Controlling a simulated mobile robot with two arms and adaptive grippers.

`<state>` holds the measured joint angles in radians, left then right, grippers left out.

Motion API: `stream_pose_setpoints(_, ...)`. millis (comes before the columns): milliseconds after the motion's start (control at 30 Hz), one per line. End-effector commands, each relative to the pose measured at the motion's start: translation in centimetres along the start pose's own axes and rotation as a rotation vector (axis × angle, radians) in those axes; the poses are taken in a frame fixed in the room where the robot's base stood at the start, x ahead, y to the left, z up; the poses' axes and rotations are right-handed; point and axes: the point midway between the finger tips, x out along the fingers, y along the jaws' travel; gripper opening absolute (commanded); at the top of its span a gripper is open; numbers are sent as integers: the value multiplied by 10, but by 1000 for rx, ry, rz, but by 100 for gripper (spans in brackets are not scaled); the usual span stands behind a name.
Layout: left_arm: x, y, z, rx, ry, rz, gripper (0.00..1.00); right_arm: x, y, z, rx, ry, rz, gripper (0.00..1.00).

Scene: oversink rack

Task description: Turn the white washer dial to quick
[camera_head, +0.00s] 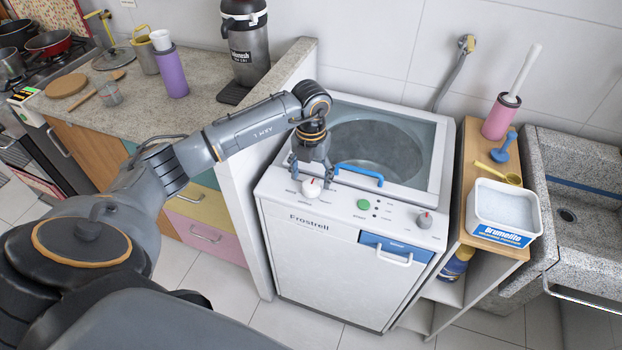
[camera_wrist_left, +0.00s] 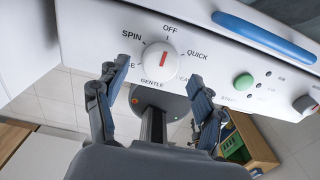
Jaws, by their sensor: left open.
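The white dial (camera_wrist_left: 158,63) is on the washer's front panel, with a red mark pointing up toward the OFF label. The QUICK label (camera_wrist_left: 197,54) is to its right and SPIN to its left. The dial also shows at the panel's left end (camera_head: 311,188) in the head view. My left gripper (camera_wrist_left: 152,80) is open, its fingers apart on either side of the dial's near side, with nothing between them that I can see held. In the head view my left gripper (camera_head: 312,168) is just above and behind the dial. My right gripper is not in view.
The washer (camera_head: 325,250) has a blue lid handle (camera_head: 358,175), a green button (camera_head: 363,204) and a grey knob (camera_head: 425,219). A wooden shelf unit (camera_head: 468,170) and stone sink (camera_head: 575,160) stand right. A granite counter (camera_head: 130,112) is left.

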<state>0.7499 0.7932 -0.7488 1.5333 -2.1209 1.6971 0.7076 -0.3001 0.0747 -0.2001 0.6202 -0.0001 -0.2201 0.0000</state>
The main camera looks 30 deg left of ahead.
Motion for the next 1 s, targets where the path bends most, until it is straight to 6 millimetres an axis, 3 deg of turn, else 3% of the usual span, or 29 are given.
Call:
stream_pose_setpoints(200, 23, 0, 0, 1, 2, -1, 69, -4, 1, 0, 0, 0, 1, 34)
stream_pose_setpoints(533, 27, 0, 0, 1, -1, -1, 69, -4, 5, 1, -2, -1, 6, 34)
stream_pose_setpoints(567, 27, 0, 0, 1, -1, -1, 67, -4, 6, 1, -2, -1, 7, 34)
stream_pose_setpoints(833, 27, 0, 0, 1, -1, -1, 14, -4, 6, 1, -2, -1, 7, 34)
stream_pose_setpoints(1000, 27, 0, 0, 5, -1, -1, 14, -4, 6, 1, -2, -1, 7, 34)
